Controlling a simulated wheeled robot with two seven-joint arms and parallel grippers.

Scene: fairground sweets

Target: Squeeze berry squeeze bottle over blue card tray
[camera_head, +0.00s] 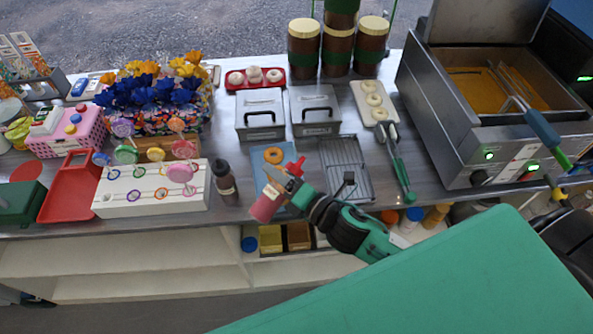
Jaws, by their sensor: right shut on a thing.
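The berry squeeze bottle (265,207) has a pink body and what looks like a red tip at its upper right. It is tilted. My right gripper (283,189) is shut on it and hides its middle. The blue card tray (260,163) lies on the counter with a ring doughnut (274,155) on it. The bottle and gripper are at the tray's front part and cover some of it; I cannot tell the height of the gap. My left gripper is not in view.
A dark brown bottle (224,182) stands just left of the tray. A wire rack (345,172) is on the right, with metal boxes (260,114) behind. A white lollipop stand (140,205) is farther left. A fryer (480,125) fills the right side.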

